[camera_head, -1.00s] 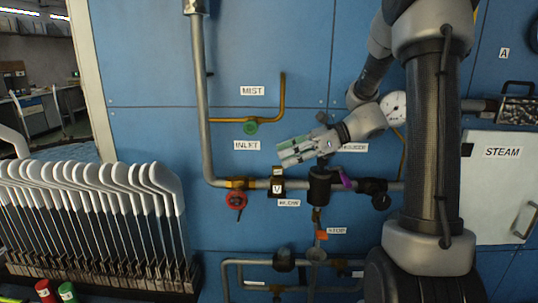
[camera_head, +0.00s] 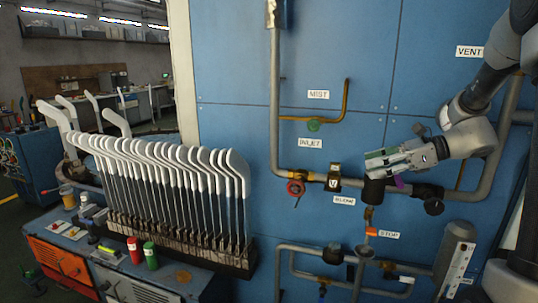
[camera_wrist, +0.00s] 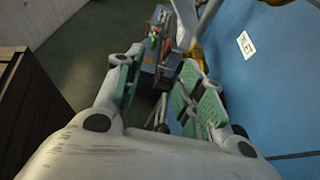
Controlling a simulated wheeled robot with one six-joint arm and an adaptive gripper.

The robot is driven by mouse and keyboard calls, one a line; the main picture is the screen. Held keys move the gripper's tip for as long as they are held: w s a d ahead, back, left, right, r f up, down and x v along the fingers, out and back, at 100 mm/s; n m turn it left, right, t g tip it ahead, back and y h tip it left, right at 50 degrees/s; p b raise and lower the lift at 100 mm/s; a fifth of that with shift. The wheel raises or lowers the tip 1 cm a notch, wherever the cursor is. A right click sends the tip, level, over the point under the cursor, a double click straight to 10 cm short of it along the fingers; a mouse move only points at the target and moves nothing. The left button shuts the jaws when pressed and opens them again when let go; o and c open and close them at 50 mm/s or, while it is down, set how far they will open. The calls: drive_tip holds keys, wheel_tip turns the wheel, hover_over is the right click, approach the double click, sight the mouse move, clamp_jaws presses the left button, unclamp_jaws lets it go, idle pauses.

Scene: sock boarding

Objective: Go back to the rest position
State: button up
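My gripper (camera_head: 372,160) is in front of the blue panel in the head view, pointing left, beside the pipework and above the blow valve area. In the wrist view my gripper (camera_wrist: 160,78) has its two green-padded fingers spread apart with nothing between them. My arm reaches in from the upper right. No object is held.
A rack of white-topped sock boards (camera_head: 205,175) stands left on a bench. Red (camera_head: 134,250) and green (camera_head: 150,256) cylinders stand in front.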

drive_tip(key=s+d+f+n+g+h, duration=0.45)
drive_tip(key=s+f+n+h, duration=0.2)
drive_tip(key=s+n, duration=0.45)
drive_tip(key=s+d+r+n+t+h, duration=0.2)
drive_tip(key=s+r+n+t+h, duration=0.2)
drive_tip(key=s, duration=0.9)
wheel_tip(320, 180, up, 4)
drive_tip(key=n+h, duration=0.2)
drive_tip(key=n, duration=0.4)
drive_tip(key=shift+s+d+r+n+t, duration=0.15)
drive_tip(key=shift+d+n+t, duration=0.15)
drive_tip(key=shift+d+t, duration=0.1)
